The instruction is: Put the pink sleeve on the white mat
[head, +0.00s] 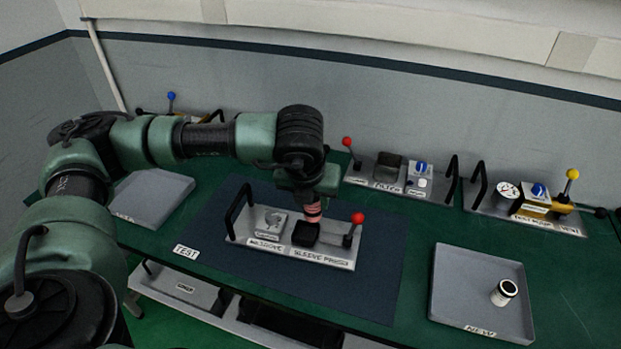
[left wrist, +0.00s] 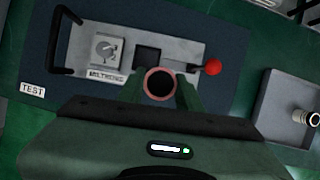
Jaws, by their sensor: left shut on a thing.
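The pink sleeve (head: 312,209) is a short ring-shaped tube held in my left gripper (head: 313,201). In the left wrist view the sleeve (left wrist: 147,80) shows its round open end between the two fingers. The gripper is shut on it, just above or at the black block (head: 305,233) of the panel labelled sleeve press. I cannot tell whether the sleeve touches the block. I cannot make out a white mat in either view. The mat under the panel is dark blue (head: 379,262). My right gripper is not in view.
The panel (head: 325,256) has a black handle and a red-knobbed lever (head: 357,218) close to the gripper. A grey NEW tray (head: 459,295) at right holds a white-and-black cylinder (head: 504,292). Another grey tray (head: 155,196) lies at left. More panels stand along the back.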

